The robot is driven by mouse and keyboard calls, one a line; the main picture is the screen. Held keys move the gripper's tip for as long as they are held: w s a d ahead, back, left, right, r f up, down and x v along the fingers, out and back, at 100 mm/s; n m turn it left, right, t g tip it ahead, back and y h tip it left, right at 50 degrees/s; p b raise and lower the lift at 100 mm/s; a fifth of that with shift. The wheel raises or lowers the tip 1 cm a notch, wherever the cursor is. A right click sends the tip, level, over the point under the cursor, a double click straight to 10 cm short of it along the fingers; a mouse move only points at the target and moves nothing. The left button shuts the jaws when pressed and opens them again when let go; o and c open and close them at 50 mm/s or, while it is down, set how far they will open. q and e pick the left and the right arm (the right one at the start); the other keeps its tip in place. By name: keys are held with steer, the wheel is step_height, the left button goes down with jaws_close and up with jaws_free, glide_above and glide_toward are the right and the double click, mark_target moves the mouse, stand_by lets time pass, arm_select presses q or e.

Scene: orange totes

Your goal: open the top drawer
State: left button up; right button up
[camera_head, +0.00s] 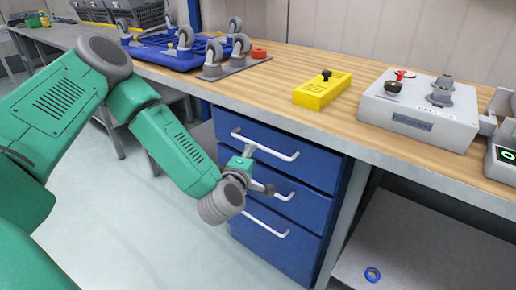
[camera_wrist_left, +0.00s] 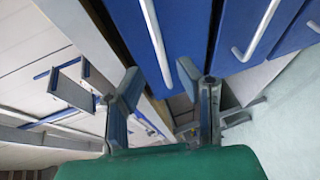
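A blue cabinet (camera_head: 318,205) under the bench has stacked drawers with white bar handles. The top drawer (camera_head: 315,165) looks shut, and its handle (camera_head: 265,147) shows in front of it. My right gripper is not in view.
The wooden bench top (camera_head: 250,85) overhangs the cabinet. On it are a yellow block (camera_head: 322,91), a grey box with knobs (camera_head: 420,112) and a blue wheeled frame (camera_head: 170,52). A lower shelf (camera_head: 420,250) is at the right. The floor (camera_head: 150,230) at the left is clear.

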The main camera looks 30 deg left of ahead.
arm_select(q)
steer(key=b+x, duration=0.1)
steer(key=x, duration=0.6)
steer(key=shift+w+a+f, duration=0.1)
steer(key=shift+w, duration=0.1)
jaws_close()
